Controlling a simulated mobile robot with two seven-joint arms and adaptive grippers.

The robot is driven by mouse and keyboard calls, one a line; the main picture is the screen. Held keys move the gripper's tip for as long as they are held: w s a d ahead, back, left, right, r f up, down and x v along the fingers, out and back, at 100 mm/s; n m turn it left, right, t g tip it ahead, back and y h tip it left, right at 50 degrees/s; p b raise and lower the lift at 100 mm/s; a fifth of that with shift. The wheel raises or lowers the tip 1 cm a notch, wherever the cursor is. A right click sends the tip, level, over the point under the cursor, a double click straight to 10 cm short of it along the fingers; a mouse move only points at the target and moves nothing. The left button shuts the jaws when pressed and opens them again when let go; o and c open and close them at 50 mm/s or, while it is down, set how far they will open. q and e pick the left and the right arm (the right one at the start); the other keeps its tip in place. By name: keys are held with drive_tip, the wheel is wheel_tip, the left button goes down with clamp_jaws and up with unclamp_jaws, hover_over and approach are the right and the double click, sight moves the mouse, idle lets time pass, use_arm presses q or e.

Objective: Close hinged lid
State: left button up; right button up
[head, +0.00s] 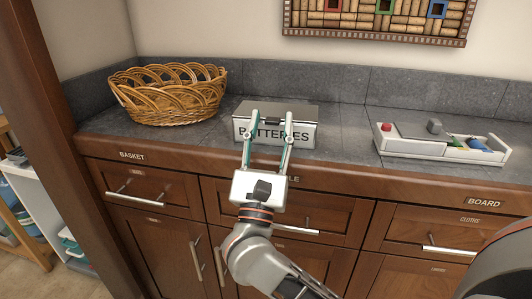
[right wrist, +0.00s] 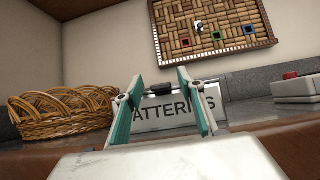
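A white box (head: 304,141) labelled BATTERIES stands on the counter. Its dark grey lid (head: 300,112) looks flat or nearly flat across the top; I cannot tell whether it is fully shut. A small black latch or handle sits at the middle of its front edge. The box front also shows in the right wrist view (right wrist: 153,118). My right gripper (head: 268,140) is open and empty, its two fingers apart in front of the label. I cannot tell whether the fingertips touch the box. My left gripper is not in view.
A wicker basket (head: 170,98) stands left of the box. A white tray (head: 405,147) with a red button and green and blue items lies to the right. The wooden counter edge (head: 345,170) runs in front, above drawers. Bare grey counter lies between box and tray.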

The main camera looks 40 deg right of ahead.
drive_tip(key=v, duration=1)
